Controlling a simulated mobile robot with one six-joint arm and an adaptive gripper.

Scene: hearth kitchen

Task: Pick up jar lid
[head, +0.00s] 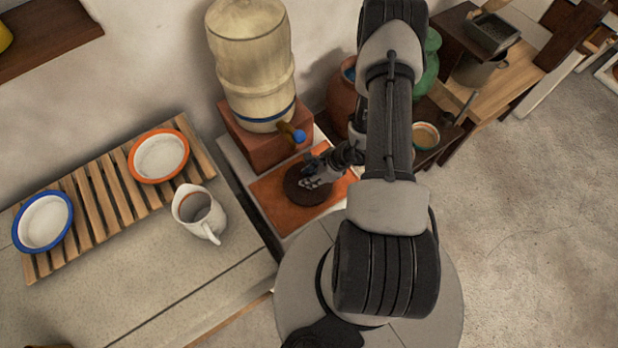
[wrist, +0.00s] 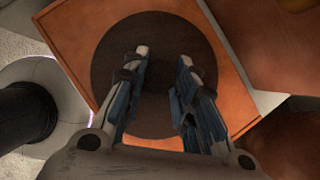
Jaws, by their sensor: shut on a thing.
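The jar lid (head: 297,197) is a dark brown round disc. It lies over an orange-brown panel (head: 264,192) below the water dispenser's tap; I cannot tell whether it touches the panel. My gripper (head: 311,181) reaches down onto the lid from the right. In the wrist view the lid (wrist: 165,28) fills the middle, with my two fingers (wrist: 164,60) over it, shut on some part of it. The part held is dark and hard to make out between the fingers.
A cream dispenser (head: 252,60) with a blue-tipped tap stands on a brick block (head: 262,146) just behind. A white jug (head: 199,212) and a slatted rack (head: 94,207) with two bowls are left. Pots stand behind my arm. Open floor (head: 530,220) lies right.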

